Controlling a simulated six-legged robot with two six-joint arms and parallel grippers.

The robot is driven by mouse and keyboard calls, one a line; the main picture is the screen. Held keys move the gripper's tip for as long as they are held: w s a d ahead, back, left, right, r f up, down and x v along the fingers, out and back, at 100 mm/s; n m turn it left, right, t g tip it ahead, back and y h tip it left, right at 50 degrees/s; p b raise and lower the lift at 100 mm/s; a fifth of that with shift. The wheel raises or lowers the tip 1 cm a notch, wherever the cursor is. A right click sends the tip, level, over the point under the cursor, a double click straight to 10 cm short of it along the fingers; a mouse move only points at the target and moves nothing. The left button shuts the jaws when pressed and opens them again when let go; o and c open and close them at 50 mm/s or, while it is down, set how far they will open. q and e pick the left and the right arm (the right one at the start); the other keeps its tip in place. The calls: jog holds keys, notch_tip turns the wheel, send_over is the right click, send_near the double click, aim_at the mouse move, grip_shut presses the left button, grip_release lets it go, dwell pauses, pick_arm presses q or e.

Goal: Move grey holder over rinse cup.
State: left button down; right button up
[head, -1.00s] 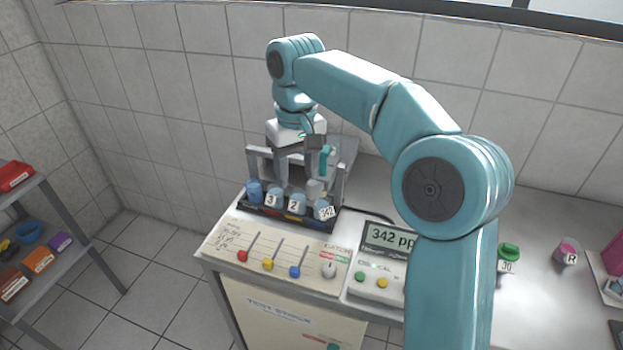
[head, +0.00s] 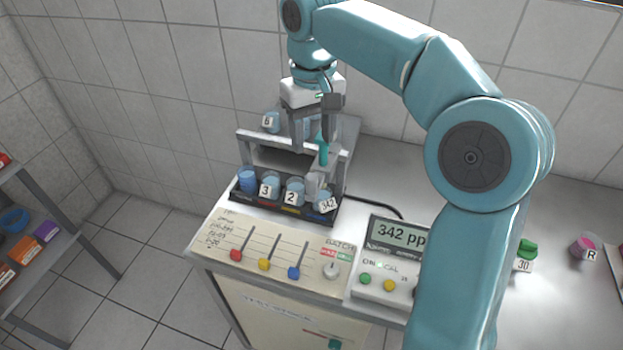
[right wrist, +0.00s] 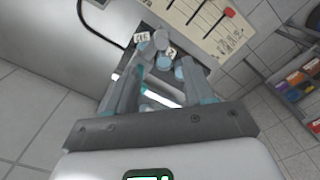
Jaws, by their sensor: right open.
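A pink-topped cup marked R (head: 584,247), which seems to be the rinse cup, stands on the bench at the far right. A small light-grey piece (head: 316,184) above the cup marked 342 may be the grey holder; I cannot tell for sure. My right gripper (head: 310,148) points down at the rack, well left of cup R. In the right wrist view its grey fingers (right wrist: 158,88) are apart, with rack and cups beyond them. I cannot see anything held. My left gripper is not in view.
The dark rack (head: 240,206) holds a blue cup (head: 248,180) and cups marked 3 (head: 270,186), 2 (head: 293,190) and 342 (head: 325,201). Cup B (head: 271,122) stands behind. The slider panel (head: 262,240), meter (head: 398,234) and green-topped cup (head: 527,251) are nearby.

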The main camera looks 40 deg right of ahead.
aim_at(311, 177)
notch_tip(311, 177, down, 12)
jog(key=shift+a+b, duration=0.1)
jog(key=shift+b, duration=0.35)
grip_shut()
